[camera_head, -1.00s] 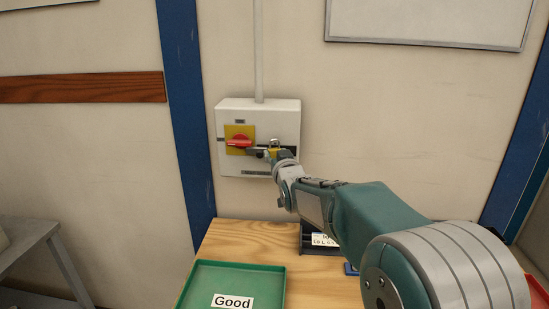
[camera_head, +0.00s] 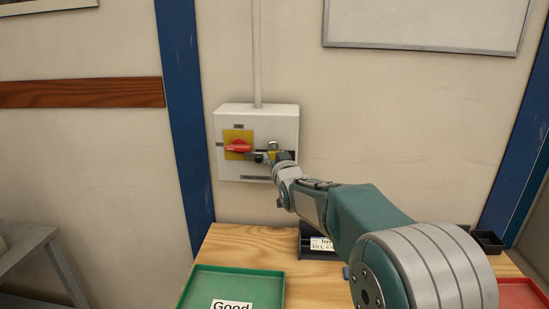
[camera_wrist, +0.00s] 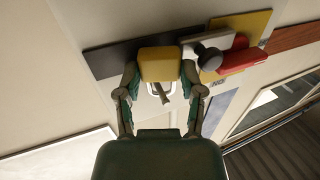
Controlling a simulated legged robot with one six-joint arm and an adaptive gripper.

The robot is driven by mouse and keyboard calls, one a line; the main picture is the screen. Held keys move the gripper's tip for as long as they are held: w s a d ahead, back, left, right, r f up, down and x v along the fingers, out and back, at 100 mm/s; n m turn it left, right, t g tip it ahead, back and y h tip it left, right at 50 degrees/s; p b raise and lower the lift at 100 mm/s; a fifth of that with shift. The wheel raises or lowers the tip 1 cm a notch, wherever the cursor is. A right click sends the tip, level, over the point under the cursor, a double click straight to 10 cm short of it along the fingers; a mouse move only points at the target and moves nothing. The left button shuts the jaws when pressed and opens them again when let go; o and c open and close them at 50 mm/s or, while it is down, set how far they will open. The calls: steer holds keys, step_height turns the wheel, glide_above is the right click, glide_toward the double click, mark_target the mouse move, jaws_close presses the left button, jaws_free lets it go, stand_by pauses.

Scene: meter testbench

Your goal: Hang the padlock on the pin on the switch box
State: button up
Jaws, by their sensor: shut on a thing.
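The padlock has a yellow body (camera_wrist: 159,65) and a pale metal shackle. It sits between the fingers of my gripper (camera_wrist: 158,78), which is shut on it. In the head view my gripper (camera_head: 272,157) is at the right front of the white switch box (camera_head: 228,168), and the padlock (camera_head: 273,147) shows just above the fingers. The box has a red handle (camera_head: 238,146) on a yellow plate. In the wrist view a dark round-headed pin (camera_wrist: 208,57) stands beside the padlock, between it and the red handle (camera_wrist: 243,60). The padlock appears apart from the pin.
A wooden table (camera_head: 233,244) stands below the box, with a green tray (camera_head: 205,285) at the front left and a dark labelled bin (camera_head: 320,254) behind my arm. A red tray (camera_head: 522,295) is at the right. Blue posts flank the wall.

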steer(key=shift+f, duration=0.1)
steer(key=o, duration=1.3)
steer(key=shift+w, duration=0.1)
steer(key=shift+c, duration=0.2)
steer(key=shift+s, duration=0.5)
steer(key=s, duration=0.8)
steer(key=shift+a, duration=0.15)
